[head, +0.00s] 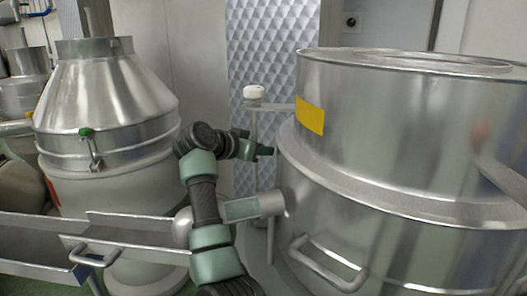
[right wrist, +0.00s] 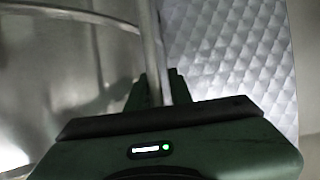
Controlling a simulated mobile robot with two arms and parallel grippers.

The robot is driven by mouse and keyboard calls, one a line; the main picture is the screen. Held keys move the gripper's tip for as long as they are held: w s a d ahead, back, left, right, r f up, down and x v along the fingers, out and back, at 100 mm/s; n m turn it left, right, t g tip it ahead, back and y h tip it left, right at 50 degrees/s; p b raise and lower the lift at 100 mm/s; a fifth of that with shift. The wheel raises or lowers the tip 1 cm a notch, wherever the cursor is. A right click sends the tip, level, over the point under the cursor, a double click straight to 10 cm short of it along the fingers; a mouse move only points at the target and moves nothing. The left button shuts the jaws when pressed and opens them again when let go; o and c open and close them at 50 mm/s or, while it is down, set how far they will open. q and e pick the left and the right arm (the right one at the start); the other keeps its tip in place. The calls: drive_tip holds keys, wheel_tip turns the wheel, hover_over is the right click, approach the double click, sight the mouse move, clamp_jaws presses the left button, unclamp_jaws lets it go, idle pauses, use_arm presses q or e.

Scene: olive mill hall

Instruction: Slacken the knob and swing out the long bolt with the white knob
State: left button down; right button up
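The white knob (head: 254,92) sits on top of the long bolt (head: 254,125), a thin metal rod standing nearly upright left of the large steel vessel (head: 400,120). A flat lug (head: 280,106) reaches from the vessel to the bolt just below the knob. I cannot tell whether the bolt lies in a slot there. My right gripper (head: 262,150) is at the bolt's shaft, below the knob. In the right wrist view the shaft (right wrist: 150,40) runs down between the two fingers (right wrist: 163,90), which close in on both its sides. My left gripper is not in view.
A yellow label (head: 309,115) and a bar handle (head: 328,264) are on the large vessel. A second steel vessel (head: 105,100) with a green-topped clamp (head: 87,133) stands at left, behind metal rails (head: 130,222). A quilted metal panel (head: 262,50) is behind the bolt.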

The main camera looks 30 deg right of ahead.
drive_tip(key=shift+w, duration=0.1)
drive_tip(key=shift+s+a+r, duration=0.15)
drive_tip(key=shift+s+r, duration=0.05)
drive_tip(key=shift+s, duration=0.1)
drive_tip(key=shift+c, duration=0.3)
clamp_jaws()
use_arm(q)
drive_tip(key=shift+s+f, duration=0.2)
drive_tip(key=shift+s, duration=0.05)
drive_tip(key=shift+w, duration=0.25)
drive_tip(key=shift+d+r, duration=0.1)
use_arm(e)
drive_tip(key=shift+f, duration=0.1)
